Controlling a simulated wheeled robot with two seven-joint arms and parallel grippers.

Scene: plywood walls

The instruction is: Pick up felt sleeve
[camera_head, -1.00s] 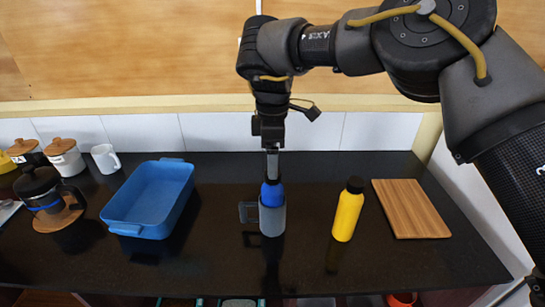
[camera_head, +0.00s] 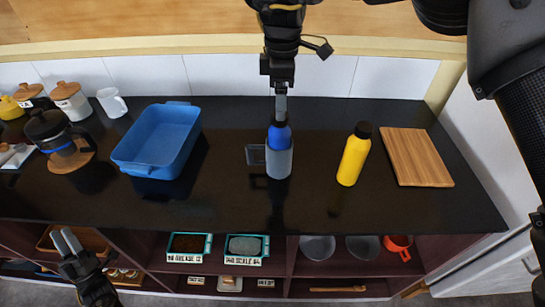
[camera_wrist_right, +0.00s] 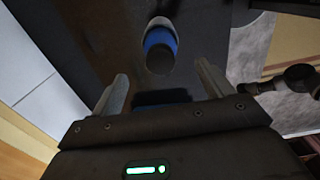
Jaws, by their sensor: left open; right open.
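A grey sleeve (camera_head: 279,162), which appears to be the felt sleeve, stands upright on the black counter around the lower part of a blue bottle (camera_head: 279,134). In the right wrist view the blue bottle (camera_wrist_right: 159,42) shows dark-topped, with a grey band (camera_wrist_right: 160,22) beyond it. My right gripper (camera_head: 281,98) points down at the bottle's top, open; whether it touches the bottle is unclear. In the right wrist view its fingers (camera_wrist_right: 163,88) are apart, with the bottle beyond them. My left gripper (camera_head: 68,243) is open and empty, low at the left in front of the counter.
A dark flat frame (camera_head: 255,155) lies beside the sleeve. Shelves are below.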

